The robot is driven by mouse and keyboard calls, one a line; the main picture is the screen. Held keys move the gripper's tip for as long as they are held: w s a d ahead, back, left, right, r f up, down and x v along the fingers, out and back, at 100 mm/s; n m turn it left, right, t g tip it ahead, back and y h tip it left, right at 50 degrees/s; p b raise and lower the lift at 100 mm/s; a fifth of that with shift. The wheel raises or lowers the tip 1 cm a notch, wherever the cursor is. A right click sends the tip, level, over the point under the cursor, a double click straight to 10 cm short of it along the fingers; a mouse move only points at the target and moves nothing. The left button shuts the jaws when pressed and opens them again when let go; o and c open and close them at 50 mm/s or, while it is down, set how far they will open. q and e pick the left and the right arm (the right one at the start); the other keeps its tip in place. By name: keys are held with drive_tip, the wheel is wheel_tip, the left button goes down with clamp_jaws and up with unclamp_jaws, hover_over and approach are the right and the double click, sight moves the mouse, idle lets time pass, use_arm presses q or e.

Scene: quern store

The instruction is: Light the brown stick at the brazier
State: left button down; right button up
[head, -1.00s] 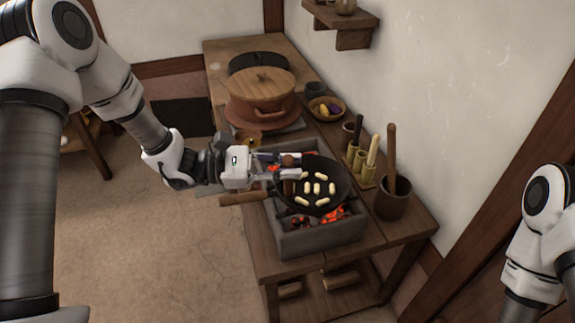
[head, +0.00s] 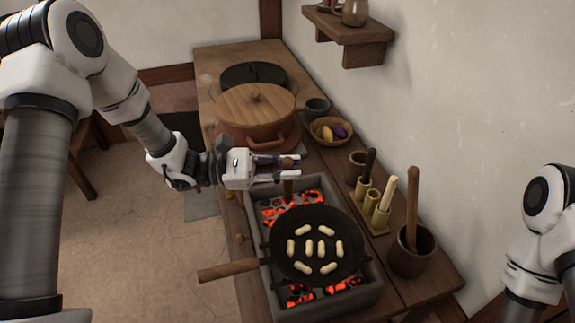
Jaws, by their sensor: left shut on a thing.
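The brazier (head: 371,294) is a grey box of glowing coals on the wooden bench. Coals (head: 275,214) glow at its far end and below a black pan (head: 318,274) of pale pieces resting on top. My left gripper (head: 288,168) is shut on the brown stick (head: 288,187), which stands roughly upright between the fingers. I cannot tell whether the lower end touches the coals. No flame shows on the stick. My right gripper is out of view.
A lidded pot (head: 254,101) stands behind the brazier. To the right are a basket (head: 331,131), a dark cup (head: 316,108), a holder with sticks (head: 376,210) and a mortar with pestle (head: 411,254). The pan handle (head: 229,270) juts left over the bench edge.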

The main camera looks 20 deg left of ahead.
sight(288, 195)
use_arm(q)
drive_tip(key=w+f+b, duration=0.1)
drive_tip(key=f+b, duration=0.3)
drive_tip(key=f, duration=0.1)
drive_tip(key=w+f+b, duration=0.1)
drive_tip(key=f+b, duration=0.1)
drive_tip(key=f, duration=0.1)
drive_tip(key=shift+w+a, duration=0.35)
drive_tip(key=shift+r, duration=0.1)
idle(1.4)
